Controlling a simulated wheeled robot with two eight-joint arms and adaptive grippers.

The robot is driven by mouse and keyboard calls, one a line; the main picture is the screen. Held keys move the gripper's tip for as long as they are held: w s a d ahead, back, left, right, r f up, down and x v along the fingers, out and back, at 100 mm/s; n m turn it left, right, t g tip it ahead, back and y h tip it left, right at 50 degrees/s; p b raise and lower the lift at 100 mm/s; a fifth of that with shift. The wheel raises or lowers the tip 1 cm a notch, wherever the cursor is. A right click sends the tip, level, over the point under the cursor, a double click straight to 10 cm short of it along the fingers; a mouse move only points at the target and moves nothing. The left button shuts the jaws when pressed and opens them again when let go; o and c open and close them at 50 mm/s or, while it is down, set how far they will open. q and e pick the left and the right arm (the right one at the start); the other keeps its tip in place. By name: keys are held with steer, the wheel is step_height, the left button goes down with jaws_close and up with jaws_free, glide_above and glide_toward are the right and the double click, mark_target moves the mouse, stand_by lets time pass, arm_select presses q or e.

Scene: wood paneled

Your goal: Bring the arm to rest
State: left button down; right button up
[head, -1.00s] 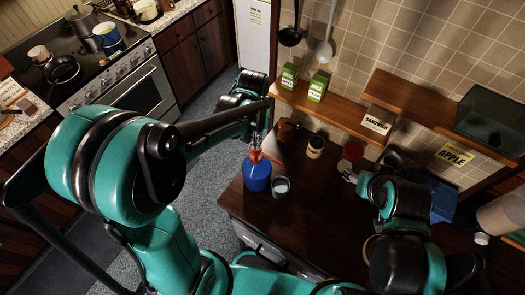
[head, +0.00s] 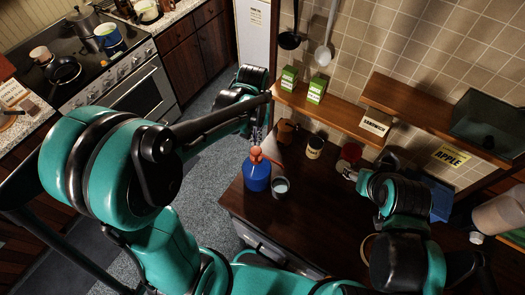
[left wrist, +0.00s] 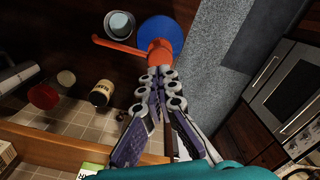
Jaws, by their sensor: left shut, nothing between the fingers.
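My left gripper (head: 256,136) is shut and empty above the far side of the blue bottle (head: 257,178), which has an orange pump top. In the left wrist view my gripper's fingers (left wrist: 158,78) are together, and the orange top (left wrist: 155,48) and blue body (left wrist: 166,32) of the bottle lie just beyond the tips. The bottle stands upright on the dark counter. My right gripper (head: 349,174) is small and partly hidden by its own arm, near a red-lidded jar; its jaws do not show clearly.
A grey cup (head: 281,186) stands right of the bottle. A jar (head: 315,147), a brown block (head: 287,132) and a red lid (head: 351,152) stand farther back. A wooden shelf (head: 335,117) with green cartons runs above. Open floor (head: 205,190) lies left of the counter.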

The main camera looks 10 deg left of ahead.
arm_select(q)
step_height(320, 180, up, 2)
steer(key=shift+r+p, duration=0.1)
steer(key=shift+p, duration=0.45)
steer(key=shift+s+a+r, duration=0.15)
steer(key=shift+s+r, duration=0.05)
steer(key=shift+r, duration=0.1)
steer(key=s+a+r+m+t, duration=0.2)
steer(key=s+a+r+t, duration=0.2)
steer(key=s+r+t, duration=0.45)
step_height(320, 180, down, 31)
steer(key=s+g+b, duration=0.1)
steer(key=b, duration=2.8)
steer(key=shift+s+a+r, duration=0.2)
